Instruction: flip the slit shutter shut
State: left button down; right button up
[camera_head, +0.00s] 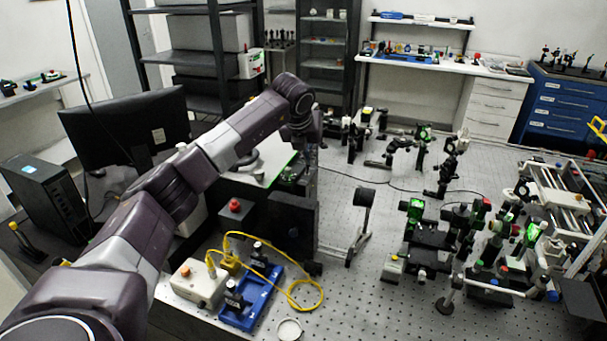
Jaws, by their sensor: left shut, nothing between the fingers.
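My left arm reaches in from the lower left, across the bench. My left gripper (303,146) points down at its far end, small in the picture and partly covered by my own wrist; it is shut and empty. It is over or beside a pale-topped instrument (262,160) with a green edge; whether it touches it I cannot tell. My arm hides part of this instrument. I cannot make out the slit shutter or its position. My right gripper is not in view.
A black upright box (292,222) stands in front of the instrument. Nearer are a blue tray (252,297), a beige control box (198,284) and a looped yellow cable (318,290). A dark monitor (125,128) is left. Optical mounts crowd the right; the perforated bench (350,295) is clear at front centre.

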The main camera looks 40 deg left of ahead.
pick_arm(q)
jog(key=shift+r+p, duration=0.6)
jog(key=shift+r, duration=0.2)
jog(key=shift+s+a, duration=0.1)
jog(key=shift+s, duration=0.05)
